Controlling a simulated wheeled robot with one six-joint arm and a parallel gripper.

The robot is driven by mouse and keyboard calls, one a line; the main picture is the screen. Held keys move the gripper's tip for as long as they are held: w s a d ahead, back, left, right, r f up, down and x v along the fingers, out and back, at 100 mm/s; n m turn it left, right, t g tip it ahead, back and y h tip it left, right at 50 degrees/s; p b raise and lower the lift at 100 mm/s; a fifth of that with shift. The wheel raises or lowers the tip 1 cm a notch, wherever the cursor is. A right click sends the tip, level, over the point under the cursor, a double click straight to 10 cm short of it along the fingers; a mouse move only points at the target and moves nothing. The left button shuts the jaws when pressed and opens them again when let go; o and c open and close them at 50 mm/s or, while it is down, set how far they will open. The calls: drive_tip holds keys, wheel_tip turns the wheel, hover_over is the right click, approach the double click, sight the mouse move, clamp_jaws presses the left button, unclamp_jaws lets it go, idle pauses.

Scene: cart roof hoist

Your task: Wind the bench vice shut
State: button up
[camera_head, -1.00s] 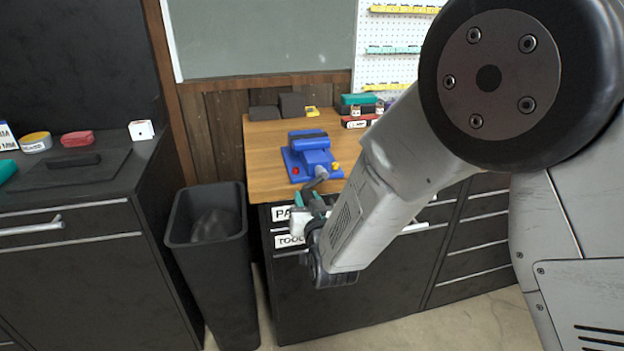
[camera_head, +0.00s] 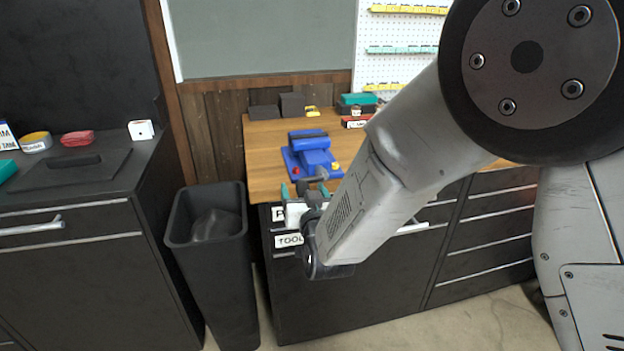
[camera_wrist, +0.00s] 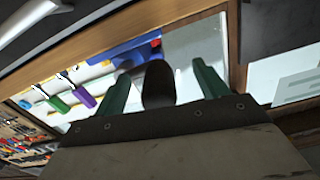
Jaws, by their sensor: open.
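The blue bench vice (camera_head: 311,158) sits at the near edge of the wooden bench top, with a red and a yellow spot on it. Its grey crank (camera_head: 317,176) sticks out at the front. How far apart the vice jaws stand is unclear. My gripper (camera_head: 304,189) is open just in front of the crank, its green fingers spread. In the wrist view, a dark rounded piece (camera_wrist: 158,85), apparently the crank's handle, shows between the two fingers of my gripper (camera_wrist: 163,82). Contact cannot be told. Part of the blue vice (camera_wrist: 125,52) shows behind.
The wooden bench top (camera_head: 262,150) has drawers below. A black bin (camera_head: 210,245) stands left of it. Small boxes (camera_head: 292,105) lie at the back. A dark cabinet (camera_head: 75,265) is at far left. My arm hides the bench's right part.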

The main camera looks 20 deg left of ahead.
drive_tip(key=shift+s, duration=0.1)
drive_tip(key=v, duration=0.9)
idle(0.3)
drive_tip(key=s+f+n+g+h, duration=0.1)
drive_tip(key=s+f+g, duration=0.15)
drive_tip(key=f, duration=0.25)
drive_tip(key=s+f+g+h, duration=0.1)
drive_tip(key=f+g, duration=0.2)
drive_tip(key=f, duration=0.1)
drive_tip(key=s+d+g+h, duration=0.2)
drive_tip(key=d+g, duration=0.2)
drive_tip(key=d, duration=0.1)
drive_tip(key=s+d+r+m+g+h, duration=0.1)
drive_tip(key=s+d+r, duration=0.5)
drive_tip(key=d, duration=0.7)
drive_tip(key=s+d+r+m+g+h, duration=0.2)
drive_tip(key=s+d+r, duration=0.4)
drive_tip(key=d, duration=0.6)
drive_tip(key=s+d+r+m+g+h, duration=0.1)
drive_tip(key=s+d+r, duration=0.5)
drive_tip(key=d, duration=0.7)
wheel_tip(320, 180, up, 2)
drive_tip(key=shift+d+r+m+h, duration=0.1)
drive_tip(key=shift+d+m+h, duration=0.2)
drive_tip(key=shift+m+h, duration=0.55)
